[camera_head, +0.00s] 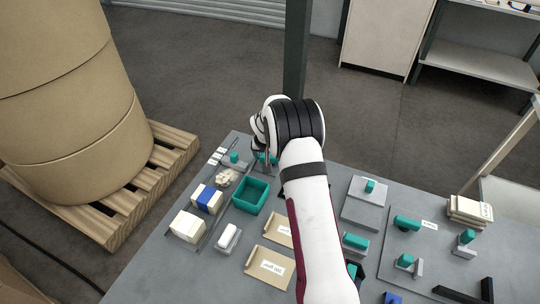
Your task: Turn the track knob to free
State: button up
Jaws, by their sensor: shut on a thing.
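My gripper (264,160) points down at the back edge of the grey bench, just behind the green open bin. It is shut on a small teal part (273,159), seemingly a knob, mostly hidden by the gripper and wrist. I cannot read its setting or make out its pointer. Another teal knob (234,157) stands to the left on the bench, with small white labels (217,155) beside it. Which of the knobs is the track knob cannot be read from this view.
The green bin (251,196), a bowl of pale pieces (228,177), white and blue blocks (207,199) and labelled kraft envelopes (270,267) lie near the gripper. Plates with teal handles (407,223) fill the right side. Large paper rolls (70,90) stand on a pallet at left.

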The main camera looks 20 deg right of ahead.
jog(key=shift+m+g+h, duration=0.3)
jog(key=shift+m+h, duration=0.1)
jog(key=shift+m, duration=0.9)
jog(key=o, duration=1.1)
jog(key=shift+o, duration=0.2)
jog(key=v, duration=1.5)
jog(key=shift+a+r, duration=0.3)
jog(key=shift+s, duration=0.1)
jog(key=s+a+r+g+y, duration=0.1)
jog(key=s+a+r, duration=0.15)
jog(key=s, duration=0.55)
jog(key=s+a+r+g, duration=0.15)
jog(key=s+r, duration=0.25)
jog(key=s, duration=0.4)
jog(key=s+a+n+y, duration=0.1)
jog(key=s+a, duration=0.2)
jog(key=s, duration=0.7)
jog(key=s+a+f+n+g+y, duration=0.1)
jog(key=s+a, duration=0.3)
jog(key=s, duration=0.7)
jog(key=shift+s+a+f+y, duration=0.2)
jog(key=shift+s+a+y, duration=0.05)
jog(key=shift+y, duration=0.55)
